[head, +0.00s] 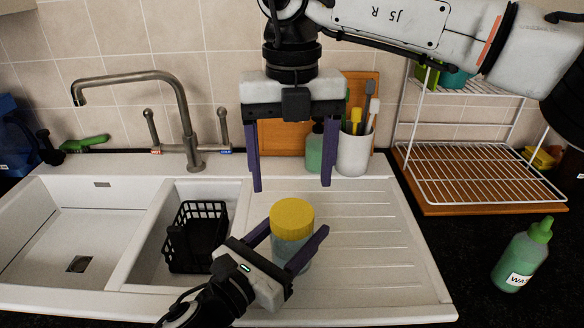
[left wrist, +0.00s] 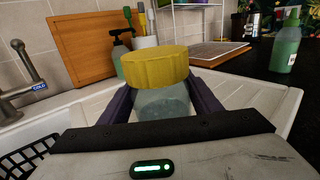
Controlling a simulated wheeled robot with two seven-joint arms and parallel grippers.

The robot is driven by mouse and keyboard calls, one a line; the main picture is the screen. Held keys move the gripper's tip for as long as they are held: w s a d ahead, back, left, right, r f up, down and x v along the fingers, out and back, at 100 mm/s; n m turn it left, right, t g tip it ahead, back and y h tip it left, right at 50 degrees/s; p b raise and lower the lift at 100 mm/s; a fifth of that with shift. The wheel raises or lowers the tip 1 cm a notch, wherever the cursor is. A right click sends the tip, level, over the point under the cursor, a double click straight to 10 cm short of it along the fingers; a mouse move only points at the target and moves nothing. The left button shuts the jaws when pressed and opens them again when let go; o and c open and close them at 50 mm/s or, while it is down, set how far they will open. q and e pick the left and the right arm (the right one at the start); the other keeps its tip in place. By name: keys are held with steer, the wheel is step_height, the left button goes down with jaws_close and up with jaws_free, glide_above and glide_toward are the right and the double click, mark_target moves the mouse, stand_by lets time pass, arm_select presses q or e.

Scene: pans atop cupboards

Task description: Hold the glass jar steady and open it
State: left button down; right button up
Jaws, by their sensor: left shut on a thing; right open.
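The glass jar (head: 291,252) has clear walls and a yellow lid (head: 292,218), which sits on top of it. It stands upright on the sink's drainboard. My left gripper (head: 289,247) is shut on the jar's body below the lid, with one purple finger on each side. The left wrist view shows the jar (left wrist: 163,103) between these fingers and the yellow lid (left wrist: 155,69) above them. My right gripper (head: 292,187) points down, open and empty, above and behind the lid. Its fingers are apart from the lid. The jar's lower part is partly hidden by my left gripper.
The white sink has two basins on the left, with a black basket (head: 195,236) in the smaller one. A metal tap (head: 190,110) stands behind. A white utensil cup (head: 354,152) and soap bottle (head: 314,150) stand behind the drainboard. A green bottle (head: 521,256) and dish rack (head: 470,165) are right.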

mark_target(292, 212)
steer(key=m, duration=0.8)
steer(key=shift+m, duration=0.4)
steer(key=m, duration=1)
steer(key=shift+m, duration=0.3)
steer(key=shift+f, duration=4)
